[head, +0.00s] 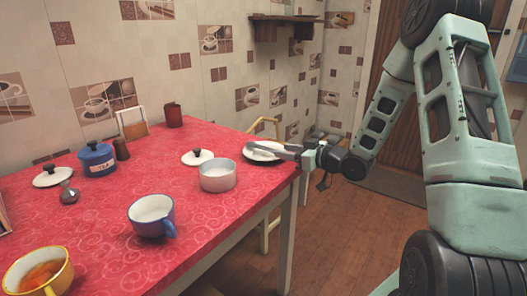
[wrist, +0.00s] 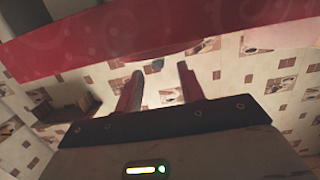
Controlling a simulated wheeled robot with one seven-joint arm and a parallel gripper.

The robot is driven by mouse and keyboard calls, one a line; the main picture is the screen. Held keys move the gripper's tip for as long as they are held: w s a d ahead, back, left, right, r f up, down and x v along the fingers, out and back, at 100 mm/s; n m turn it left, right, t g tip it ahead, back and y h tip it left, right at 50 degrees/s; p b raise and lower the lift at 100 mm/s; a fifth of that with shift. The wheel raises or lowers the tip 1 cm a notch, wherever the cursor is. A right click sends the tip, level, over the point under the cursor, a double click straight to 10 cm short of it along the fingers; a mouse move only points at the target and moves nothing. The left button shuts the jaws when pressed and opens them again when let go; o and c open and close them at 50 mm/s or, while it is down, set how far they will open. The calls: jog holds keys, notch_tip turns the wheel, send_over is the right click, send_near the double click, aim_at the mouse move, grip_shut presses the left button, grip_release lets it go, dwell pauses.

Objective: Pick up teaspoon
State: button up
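I cannot make out a teaspoon for certain in either view. My gripper (head: 284,150) is at the right end of the red table, level with a dark-rimmed white plate (head: 256,153) and overlapping it in the head view. Whether it touches the plate is unclear. In the wrist view my gripper (wrist: 159,70) has its two fingers well apart, with nothing clearly held. A small dark shape (wrist: 153,66) shows between the fingertips, too blurred to name.
The red table (head: 110,225) carries a metal pot (head: 217,177), a white lid (head: 197,158), a blue mug (head: 150,216), a yellow cup of tea (head: 38,274) and a blue TEA jar (head: 96,160). A shelf (head: 287,20) hangs above. Open floor lies right of the table.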

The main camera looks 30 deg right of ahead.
aim_at(270, 149)
jog(key=b+x, duration=0.1)
jog(key=x, duration=0.5)
jog(key=shift+w+a+f, duration=0.15)
jog(key=shift+w, duration=0.05)
grip_shut()
